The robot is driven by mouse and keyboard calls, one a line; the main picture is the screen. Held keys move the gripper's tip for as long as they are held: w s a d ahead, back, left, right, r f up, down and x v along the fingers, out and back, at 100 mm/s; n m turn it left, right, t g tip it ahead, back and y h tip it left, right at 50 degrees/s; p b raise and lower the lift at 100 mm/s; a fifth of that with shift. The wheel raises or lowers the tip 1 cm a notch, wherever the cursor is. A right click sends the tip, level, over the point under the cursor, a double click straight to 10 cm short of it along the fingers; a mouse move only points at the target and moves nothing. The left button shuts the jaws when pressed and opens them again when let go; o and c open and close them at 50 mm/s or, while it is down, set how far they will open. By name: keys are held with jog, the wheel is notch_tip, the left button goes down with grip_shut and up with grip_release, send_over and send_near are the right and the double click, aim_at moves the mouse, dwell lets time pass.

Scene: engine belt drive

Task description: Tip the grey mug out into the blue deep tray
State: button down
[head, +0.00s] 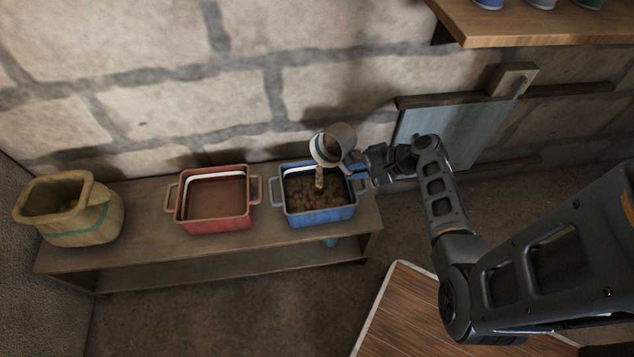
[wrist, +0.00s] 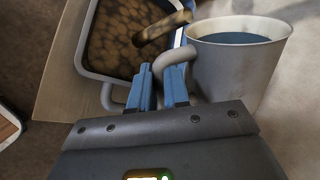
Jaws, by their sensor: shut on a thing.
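The grey mug (head: 342,135) is held tipped over the blue deep tray (head: 325,216), its mouth facing down and to the left. A brown stream (head: 319,181) runs from its mouth into the tray, where brown lumpy contents cover the floor. My gripper (head: 356,172) is at the tray's right side, shut on the mug's handle. In the wrist view the blue fingers (wrist: 159,85) close on the handle (wrist: 172,58), and the mug (wrist: 240,65) stands to their right. The tray with its brown contents (wrist: 130,38) shows at upper left there.
A red tray (head: 216,225) stands left of the blue one on the wooden bench (head: 150,258). A tan sack-like container (head: 80,238) stands at the bench's left end. A shelf (head: 540,28) with several cups is at upper right. A wooden tabletop (head: 415,315) lies in front.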

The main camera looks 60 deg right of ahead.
jog(key=shift+a+f+n+h+p, duration=0.35)
jog(key=shift+a+n+h, duration=0.2)
jog(key=shift+h, duration=0.25)
dwell(0.9)
jog(key=shift+a+r+n+h+p, duration=0.2)
jog(key=shift+n+h+p, duration=0.2)
jog(key=shift+h+p, duration=0.25)
jog(key=shift+a+r+n+h+p, duration=0.15)
jog(key=shift+n+h+p, duration=0.2)
jog(key=shift+h+p, duration=0.25)
dwell(1.5)
jog(key=shift+d, duration=0.15)
